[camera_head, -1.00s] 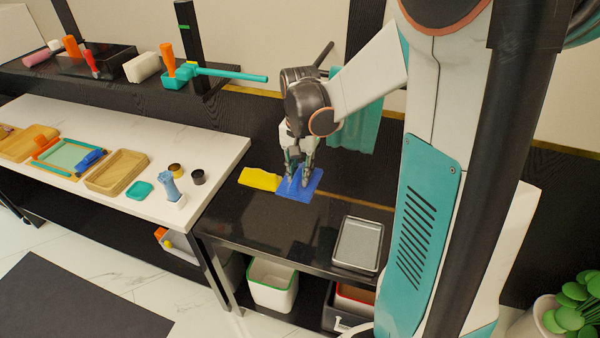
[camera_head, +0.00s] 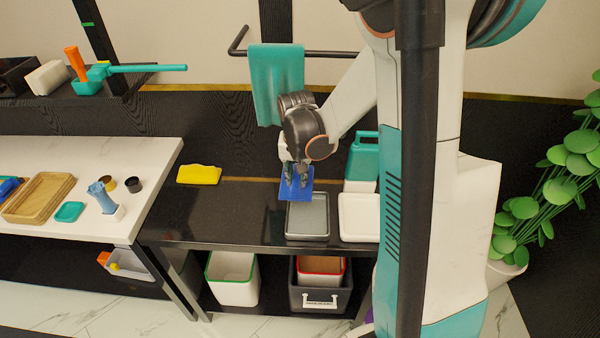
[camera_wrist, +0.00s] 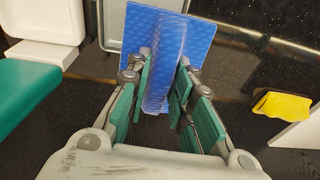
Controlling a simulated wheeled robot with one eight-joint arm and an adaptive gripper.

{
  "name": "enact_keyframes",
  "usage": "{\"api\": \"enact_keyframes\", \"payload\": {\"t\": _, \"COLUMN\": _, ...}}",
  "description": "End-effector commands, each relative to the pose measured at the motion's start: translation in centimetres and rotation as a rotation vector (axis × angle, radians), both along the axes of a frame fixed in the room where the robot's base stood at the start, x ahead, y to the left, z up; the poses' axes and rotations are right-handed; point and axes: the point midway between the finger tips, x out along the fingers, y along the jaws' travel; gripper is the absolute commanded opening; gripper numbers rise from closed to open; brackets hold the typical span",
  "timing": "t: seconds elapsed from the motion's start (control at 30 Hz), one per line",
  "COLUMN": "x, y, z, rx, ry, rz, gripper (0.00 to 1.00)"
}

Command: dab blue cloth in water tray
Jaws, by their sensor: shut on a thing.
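My gripper (camera_head: 297,172) is shut on the blue cloth (camera_head: 296,188), and the cloth hangs below the fingers. In the wrist view the blue cloth (camera_wrist: 190,50) is pinched up into a ridge between my fingers (camera_wrist: 164,75), with its flat part spread beyond them. The grey metal tray (camera_head: 308,222) lies on the dark counter just below and in front of the cloth in the head view. Its edge (camera_wrist: 112,22) shows beside the cloth in the wrist view. I cannot make out water in it. The cloth appears above the counter, at the tray's back edge.
A yellow cloth (camera_head: 199,174) lies on the dark counter (camera_head: 220,215) to the left. A white tray (camera_head: 358,217) and a teal-and-white container (camera_head: 362,162) stand right of the metal tray. A teal towel (camera_head: 276,82) hangs on a rail behind.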

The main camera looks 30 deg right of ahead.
Motion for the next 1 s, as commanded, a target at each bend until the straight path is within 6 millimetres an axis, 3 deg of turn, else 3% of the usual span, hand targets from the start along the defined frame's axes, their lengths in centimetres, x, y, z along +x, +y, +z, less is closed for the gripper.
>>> {"api": "enact_keyframes", "payload": {"t": 0.47, "x": 0.0, "y": 0.0, "z": -0.2, "rx": -0.002, "ry": -0.001, "rz": 0.003, "gripper": 0.02}}
{"api": "enact_keyframes", "payload": {"t": 1.0, "x": 0.0, "y": 0.0, "z": -4.7, "rx": -0.002, "ry": -0.001, "rz": 0.003, "gripper": 0.02}}
